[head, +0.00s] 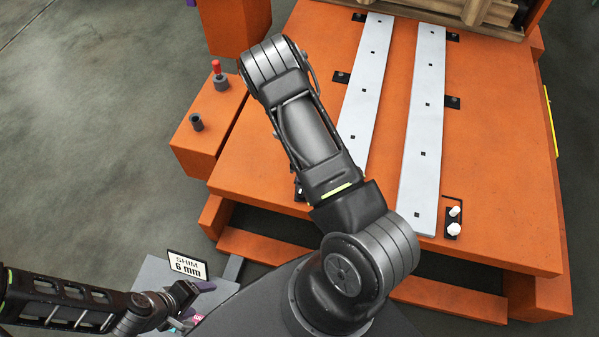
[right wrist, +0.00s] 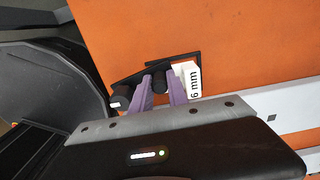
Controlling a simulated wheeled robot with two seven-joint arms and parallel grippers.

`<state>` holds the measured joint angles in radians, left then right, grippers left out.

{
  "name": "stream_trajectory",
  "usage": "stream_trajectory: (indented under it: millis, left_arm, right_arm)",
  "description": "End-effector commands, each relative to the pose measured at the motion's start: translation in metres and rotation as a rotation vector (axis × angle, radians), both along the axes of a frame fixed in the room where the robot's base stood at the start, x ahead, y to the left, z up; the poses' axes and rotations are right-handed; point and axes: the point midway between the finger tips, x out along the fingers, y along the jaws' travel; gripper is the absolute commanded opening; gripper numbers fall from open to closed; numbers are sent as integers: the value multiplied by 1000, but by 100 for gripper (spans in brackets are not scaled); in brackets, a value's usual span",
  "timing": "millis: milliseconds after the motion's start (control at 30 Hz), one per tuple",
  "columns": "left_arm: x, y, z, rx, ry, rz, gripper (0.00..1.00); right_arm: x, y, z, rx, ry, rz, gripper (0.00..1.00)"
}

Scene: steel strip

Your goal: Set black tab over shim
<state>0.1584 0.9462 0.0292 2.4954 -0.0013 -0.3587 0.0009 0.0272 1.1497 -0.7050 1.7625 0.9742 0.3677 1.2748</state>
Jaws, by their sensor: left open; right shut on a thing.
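In the right wrist view, the purple fingers of my right gripper (right wrist: 160,88) are shut on a black peg of the black tab (right wrist: 135,76), low over the orange surface. A white shim (right wrist: 188,82) marked "6 mm" lies beside the fingers, against the black tab's angled part; whether the tab lies over it I cannot tell. In the head view my right arm hides this gripper and most of that spot; only a dark bit shows left of the left strip. My left gripper (head: 188,298) is open, at the lower left by the shim sign.
Two pale steel strips (head: 423,130) lie along the orange table (head: 510,170), with small black tabs (head: 452,102) at their edges. A "SHIM 6 mm" sign (head: 187,264) stands on a grey stand.

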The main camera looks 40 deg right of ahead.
Motion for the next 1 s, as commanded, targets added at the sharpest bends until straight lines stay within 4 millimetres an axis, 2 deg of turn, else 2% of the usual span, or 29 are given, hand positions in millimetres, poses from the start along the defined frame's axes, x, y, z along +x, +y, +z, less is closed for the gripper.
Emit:
stream_trajectory:
  millis: [333, 867, 900, 1000]
  left_arm:
    - [0, 0, 0, 0, 0, 0, 69]
    - [0, 0, 0, 0, 0, 0, 69]
    - [0, 0, 0, 0, 0, 0, 69]
    - [0, 0, 0, 0, 0, 0, 69]
  right_arm:
    - [-7, -6, 0, -2, -1, -192, 0]
    - [-9, -8, 0, -2, 0, -230, 0]
    - [-9, -8, 0, -2, 0, -230, 21]
    - [-9, -8, 0, -1, 0, -229, 29]
